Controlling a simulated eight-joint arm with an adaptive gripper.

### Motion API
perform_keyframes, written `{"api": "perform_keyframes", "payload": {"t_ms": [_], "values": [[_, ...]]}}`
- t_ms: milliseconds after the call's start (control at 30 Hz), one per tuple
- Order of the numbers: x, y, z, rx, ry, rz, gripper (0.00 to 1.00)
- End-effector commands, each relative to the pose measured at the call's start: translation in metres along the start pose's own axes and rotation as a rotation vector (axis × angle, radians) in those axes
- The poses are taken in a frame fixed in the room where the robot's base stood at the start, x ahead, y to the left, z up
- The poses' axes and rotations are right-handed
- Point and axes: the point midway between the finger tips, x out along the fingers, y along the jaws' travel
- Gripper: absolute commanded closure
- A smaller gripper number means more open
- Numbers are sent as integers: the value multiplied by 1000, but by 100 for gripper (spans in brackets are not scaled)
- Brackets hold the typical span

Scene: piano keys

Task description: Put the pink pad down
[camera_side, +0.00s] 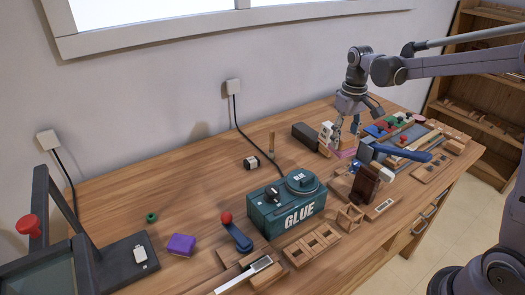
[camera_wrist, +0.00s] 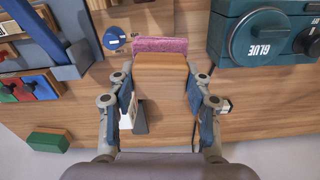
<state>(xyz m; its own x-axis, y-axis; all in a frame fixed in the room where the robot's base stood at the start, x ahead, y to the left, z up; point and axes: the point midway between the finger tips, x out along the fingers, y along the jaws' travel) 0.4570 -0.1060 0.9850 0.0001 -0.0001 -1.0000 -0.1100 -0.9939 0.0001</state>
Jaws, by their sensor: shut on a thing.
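The pink pad (camera_wrist: 160,44) shows at the far end of a tan wooden block (camera_wrist: 160,76) in the wrist view, and the two appear to be one piece. My gripper (camera_wrist: 159,82) is shut on this block, with a finger on each side. In the side view the pink pad (camera_side: 345,154) shows low beneath my gripper (camera_side: 345,134), at the back right of the table. I cannot tell whether the pad touches the table.
A dark block (camera_side: 306,136) and a white-faced item (camera_side: 326,132) stand just left of my gripper. The teal glue box (camera_side: 287,207) is nearer. The table's back left is mostly clear.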

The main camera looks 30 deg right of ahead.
Motion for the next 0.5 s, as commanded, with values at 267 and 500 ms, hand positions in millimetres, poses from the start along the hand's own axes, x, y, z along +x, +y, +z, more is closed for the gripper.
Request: {"api": "perform_keyframes", "payload": {"t_ms": [267, 500], "values": [[19, 55, 3, -99, 0, -1, 81], [40, 32, -14, -117, 0, 0, 81]]}}
